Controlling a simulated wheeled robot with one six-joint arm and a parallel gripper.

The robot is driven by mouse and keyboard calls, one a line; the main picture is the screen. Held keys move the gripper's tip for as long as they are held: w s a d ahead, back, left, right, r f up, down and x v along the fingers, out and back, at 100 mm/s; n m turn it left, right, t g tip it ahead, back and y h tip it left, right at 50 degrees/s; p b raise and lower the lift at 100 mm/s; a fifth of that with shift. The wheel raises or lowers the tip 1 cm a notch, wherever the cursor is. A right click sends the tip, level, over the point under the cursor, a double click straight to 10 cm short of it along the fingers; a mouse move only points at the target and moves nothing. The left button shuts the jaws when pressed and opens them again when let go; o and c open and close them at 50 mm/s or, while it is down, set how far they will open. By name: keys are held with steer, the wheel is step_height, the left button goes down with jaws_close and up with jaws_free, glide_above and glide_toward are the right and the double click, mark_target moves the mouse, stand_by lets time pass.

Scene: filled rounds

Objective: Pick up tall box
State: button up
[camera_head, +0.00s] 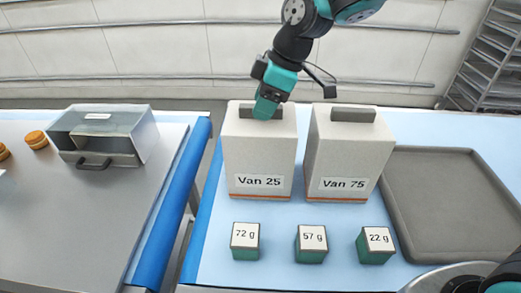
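Two tall white boxes stand upright side by side on the blue-covered table. The left tall box (258,150) is labelled "Van 25" and the right tall box (345,150) is labelled "Van 75". Each has a grey handle on top and an orange stripe near its base. My gripper (267,108) reaches down from above to the handle of the Van 25 box and covers part of it. The fingertips overlap that handle in the picture; whether they are closed on it cannot be made out.
Small green cubes with white tops stand in front: "72 g" (245,240), "57 g" (311,243) and "22 g" (375,244). An empty grey tray (440,156) lies at right. A lidded container (105,135) sits on the left table, across a gap. A rack (487,65) stands back right.

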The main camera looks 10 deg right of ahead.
jaws_close()
steer(key=shift+r, duration=0.15)
